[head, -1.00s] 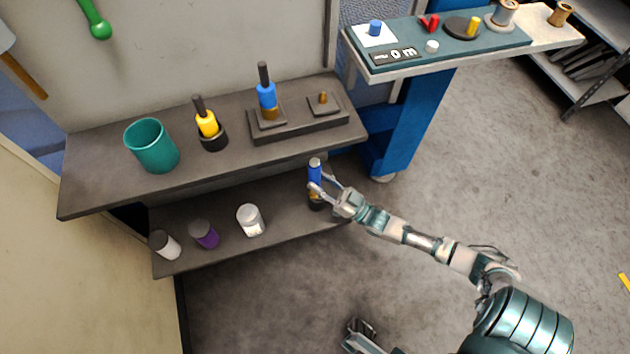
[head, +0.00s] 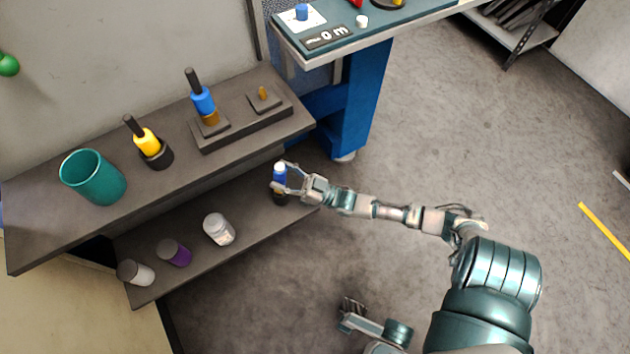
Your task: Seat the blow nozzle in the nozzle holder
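A small upright blue cylinder (head: 279,176) with a pale top and dark lower end stands at the right end of the lower shelf (head: 258,222). It may be the blow nozzle; I cannot be sure. My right gripper (head: 281,181) has its fingers around it, partly covering it; I cannot tell whether they press on it. No nozzle holder is clearly identifiable; the dark round holder (head: 160,160) on the upper shelf has a yellow-handled tool (head: 146,142) standing in it. My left gripper (head: 350,311) is low over the floor, apart from everything, its opening unclear.
On the upper shelf (head: 45,235) are a teal cup (head: 93,178) and a dark stepped block (head: 243,128) bearing a blue-handled tool (head: 202,102). A white jar (head: 219,229), purple jar (head: 174,252) and grey jar (head: 136,272) occupy the lower shelf. A blue-legged bench (head: 355,105) stands right.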

